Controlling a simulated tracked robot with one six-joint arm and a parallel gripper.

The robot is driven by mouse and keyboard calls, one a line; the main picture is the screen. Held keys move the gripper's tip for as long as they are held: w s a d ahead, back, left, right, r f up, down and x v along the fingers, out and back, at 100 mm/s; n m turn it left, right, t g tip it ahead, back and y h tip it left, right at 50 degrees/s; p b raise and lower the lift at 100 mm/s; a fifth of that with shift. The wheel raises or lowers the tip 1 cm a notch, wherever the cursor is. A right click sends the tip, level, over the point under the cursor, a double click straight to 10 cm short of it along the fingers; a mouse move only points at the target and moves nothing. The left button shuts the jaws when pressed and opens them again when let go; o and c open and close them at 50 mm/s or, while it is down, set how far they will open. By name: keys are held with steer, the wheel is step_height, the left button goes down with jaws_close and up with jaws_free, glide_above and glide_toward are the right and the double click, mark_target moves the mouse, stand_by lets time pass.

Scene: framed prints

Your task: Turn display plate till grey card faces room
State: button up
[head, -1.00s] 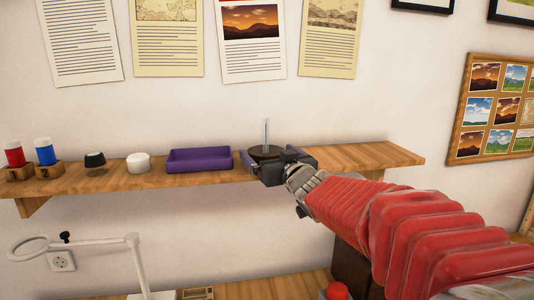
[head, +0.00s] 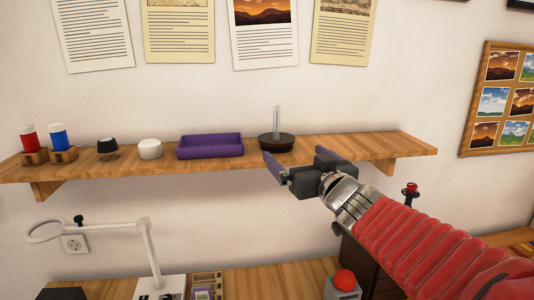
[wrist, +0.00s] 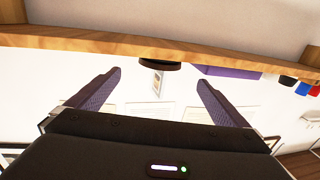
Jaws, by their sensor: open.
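The display plate (head: 277,122) is a thin upright piece on a dark round base (head: 276,143) on the wall shelf. In the head view it is nearly edge-on and looks pale grey, so its faces are hard to read. In the wrist view, which is upside down, the base (wrist: 160,66) sits at the shelf edge and a small pale card with a brownish picture (wrist: 158,81) extends from it. My gripper (head: 294,165) is open and empty, in front of and slightly below the shelf edge, apart from the plate. Its two purple-padded fingers (wrist: 158,88) point toward the base.
A purple tray (head: 210,147) stands left of the base, then a white round knob (head: 150,149), a dark one (head: 107,146) and blue and red bottles on the shelf (head: 350,150). A lamp arm (head: 148,240) and red button (head: 345,280) are below. The shelf right of the base is clear.

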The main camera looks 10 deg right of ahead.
steer(key=shift+s, duration=0.1)
stand_by(0.3)
steer(key=n+g+y, duration=0.3)
steer(key=n+y, duration=0.1)
steer(key=y, duration=0.2)
glide_toward(290, 143)
steer(key=shift+s, duration=0.6)
steer(key=shift+d+f, duration=0.3)
steer(key=shift+d, duration=0.1)
steer(key=x, duration=1.3)
steer(key=shift+w+a+r, duration=0.25)
steer(key=shift+w+r, duration=0.1)
steer(key=shift+c, duration=0.5)
